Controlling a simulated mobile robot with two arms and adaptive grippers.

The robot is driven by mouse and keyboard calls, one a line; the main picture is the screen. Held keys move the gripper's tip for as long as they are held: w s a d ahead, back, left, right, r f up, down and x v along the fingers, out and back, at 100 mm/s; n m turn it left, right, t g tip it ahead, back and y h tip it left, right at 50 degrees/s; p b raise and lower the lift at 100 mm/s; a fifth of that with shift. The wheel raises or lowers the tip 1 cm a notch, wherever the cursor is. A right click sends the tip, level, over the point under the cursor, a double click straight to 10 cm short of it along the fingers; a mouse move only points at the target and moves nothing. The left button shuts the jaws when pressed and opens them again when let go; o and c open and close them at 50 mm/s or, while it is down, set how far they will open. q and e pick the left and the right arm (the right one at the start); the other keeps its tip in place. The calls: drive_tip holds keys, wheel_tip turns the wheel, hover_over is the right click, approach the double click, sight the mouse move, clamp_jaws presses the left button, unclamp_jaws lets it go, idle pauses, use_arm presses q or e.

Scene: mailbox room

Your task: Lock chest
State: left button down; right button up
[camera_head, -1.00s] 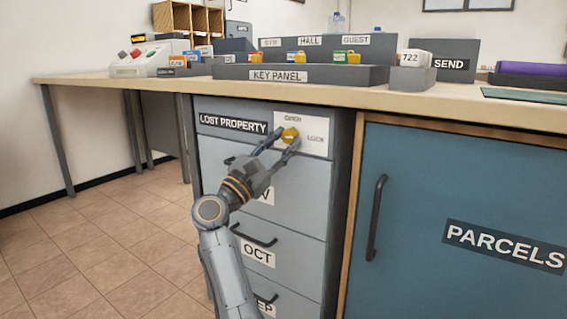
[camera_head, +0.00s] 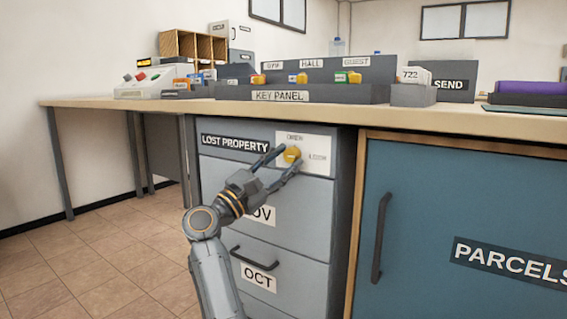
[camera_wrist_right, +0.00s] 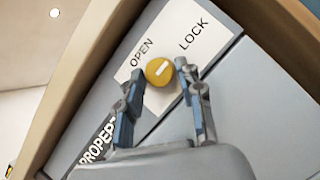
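The grey chest of drawers (camera_head: 215,168) stands under the counter, its top drawer labelled LOST PROPERTY. On that drawer a white plate (camera_head: 318,142) marked OPEN and LOCK carries a round yellow knob (camera_head: 292,155). My right gripper (camera_head: 290,156) reaches it from below left, its fingers apart on either side of the knob. In the right wrist view, the knob (camera_wrist_right: 159,71) lies between the open fingers (camera_wrist_right: 160,70), with small gaps showing. Its pale mark runs from lower left to upper right, roughly along the direction of the lettering. My left gripper is out of view.
A blue PARCELS cabinet (camera_head: 455,210) with a dark handle (camera_head: 381,238) stands to the right. The counter (camera_head: 330,112) overhangs the chest and holds the key panel (camera_head: 280,96). The floor (camera_head: 90,255) at the left is free.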

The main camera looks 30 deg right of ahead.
drive_tip(key=shift+o, duration=0.9)
drive_tip(key=v, duration=0.7)
drive_tip(key=shift+a+f, duration=0.15)
drive_tip(key=shift+a, duration=0.1)
drive_tip(key=shift+s, duration=0.1)
